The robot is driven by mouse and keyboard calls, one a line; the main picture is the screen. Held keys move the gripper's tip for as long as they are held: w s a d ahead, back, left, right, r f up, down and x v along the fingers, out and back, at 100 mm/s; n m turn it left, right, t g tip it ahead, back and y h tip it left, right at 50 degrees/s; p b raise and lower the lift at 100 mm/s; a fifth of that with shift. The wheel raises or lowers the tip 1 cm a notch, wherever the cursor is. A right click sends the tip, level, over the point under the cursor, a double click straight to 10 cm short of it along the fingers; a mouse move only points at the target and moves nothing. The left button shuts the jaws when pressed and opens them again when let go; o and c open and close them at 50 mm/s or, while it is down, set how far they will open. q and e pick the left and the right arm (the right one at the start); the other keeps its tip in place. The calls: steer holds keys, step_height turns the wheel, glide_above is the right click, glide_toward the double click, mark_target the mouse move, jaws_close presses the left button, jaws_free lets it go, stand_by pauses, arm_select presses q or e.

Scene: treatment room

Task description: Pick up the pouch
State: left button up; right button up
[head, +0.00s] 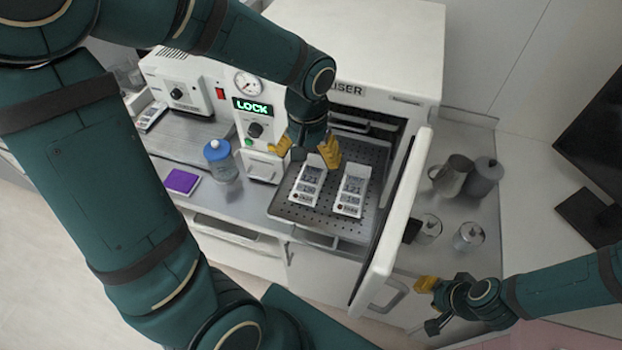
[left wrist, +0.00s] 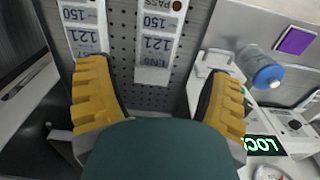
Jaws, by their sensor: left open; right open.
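Two white printed pouches lie side by side on a perforated metal tray (head: 285,212), the left pouch (head: 308,186) and the right pouch (head: 351,192). My left gripper (head: 306,154) is open and empty above the tray, just behind the left pouch. In the left wrist view, that pouch (left wrist: 157,45) lies ahead of the space between the two yellow fingers, and the other pouch (left wrist: 85,24) is ahead of the left finger. My right gripper (head: 430,304) is at the lower right, in front of the counter, away from the pouches; its jaws are open and look empty.
The steriliser door (head: 392,220) stands open right of the tray. A panel with a lit LOCK display (head: 252,106) is on the left. A blue-capped bottle (head: 220,160) and purple block (head: 182,181) stand left. A metal jug (head: 453,176) and jars (head: 468,236) stand right.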

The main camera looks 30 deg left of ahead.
mark_target(310, 178)
arm_select(q)
steer(key=shift+w+d+f, duration=0.1)
steer(key=shift+f, duration=1.9)
steer(key=shift+d+f, duration=0.1)
steer(key=shift+f, duration=1.9)
steer(key=c, duration=0.8)
